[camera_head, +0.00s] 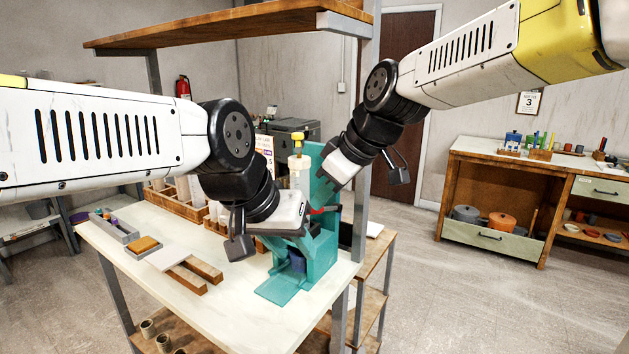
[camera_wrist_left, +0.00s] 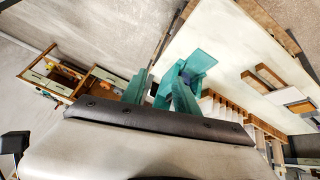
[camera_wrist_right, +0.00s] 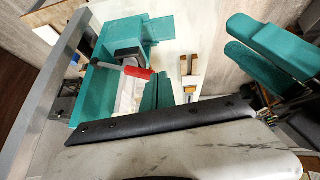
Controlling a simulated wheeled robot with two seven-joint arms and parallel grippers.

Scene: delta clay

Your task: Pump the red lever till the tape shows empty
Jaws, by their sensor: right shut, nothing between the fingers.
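The red lever (camera_head: 318,211) shows in part in the head view, against a teal machine (camera_head: 322,250) on the table. The right wrist view shows its red handle (camera_wrist_right: 137,72) on a metal rod, over the teal machine (camera_wrist_right: 92,95). My right gripper (camera_wrist_right: 157,84) is shut and empty, its tips close beside the handle in that view; I cannot tell if they touch. My left gripper (camera_wrist_left: 160,82) has its teal fingers apart, with nothing between them. It also shows at the right of the right wrist view (camera_wrist_right: 268,58). I cannot make out the tape.
A clear tube with a yellow top (camera_head: 299,165) stands by the machine. Wooden blocks (camera_head: 192,275) and a grey tray (camera_head: 115,228) lie on the left of the table. A wooden shelf (camera_head: 230,28) and a grey post (camera_head: 364,180) are close to my arms.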

